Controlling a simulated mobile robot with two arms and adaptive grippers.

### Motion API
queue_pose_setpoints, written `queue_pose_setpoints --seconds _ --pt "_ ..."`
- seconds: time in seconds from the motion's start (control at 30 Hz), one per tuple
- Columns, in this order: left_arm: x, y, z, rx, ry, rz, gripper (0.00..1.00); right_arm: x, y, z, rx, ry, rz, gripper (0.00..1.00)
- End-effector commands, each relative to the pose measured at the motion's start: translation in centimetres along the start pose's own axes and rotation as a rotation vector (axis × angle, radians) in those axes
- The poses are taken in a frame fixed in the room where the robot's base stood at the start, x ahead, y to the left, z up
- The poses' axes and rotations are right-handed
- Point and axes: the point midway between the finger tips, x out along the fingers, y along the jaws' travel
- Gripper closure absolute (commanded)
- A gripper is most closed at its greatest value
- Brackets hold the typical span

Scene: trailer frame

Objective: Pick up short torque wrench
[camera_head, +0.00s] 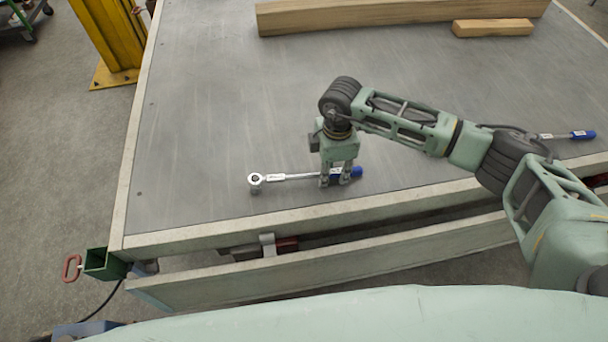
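A short torque wrench (292,177) with a steel ratchet head and blue handle lies on the grey deck of the trailer frame (200,130), near its front edge. My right gripper (336,182) points down over the wrench at the blue handle. Its fingers hide part of the handle, and I cannot tell whether they are closed on it. A second wrench with a blue handle (583,135) lies at the right, partly hidden behind my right arm. My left gripper is not in view.
A long wooden beam (390,14) and a short wooden block (492,28) lie at the back of the deck. A yellow post (104,40) stands left of the frame. The deck left of the wrench is clear.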

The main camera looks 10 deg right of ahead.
Motion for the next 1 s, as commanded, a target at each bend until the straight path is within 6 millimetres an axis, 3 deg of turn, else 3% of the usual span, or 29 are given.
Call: queue_pose_setpoints --seconds 0.3,1.0 --pt "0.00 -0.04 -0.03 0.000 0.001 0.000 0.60 -0.02 0.00 0.02 0.000 0.000 0.000 1.00" --pt "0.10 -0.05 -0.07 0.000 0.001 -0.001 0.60 -0.87 0.10 -0.04 0.000 0.002 0.003 1.00"
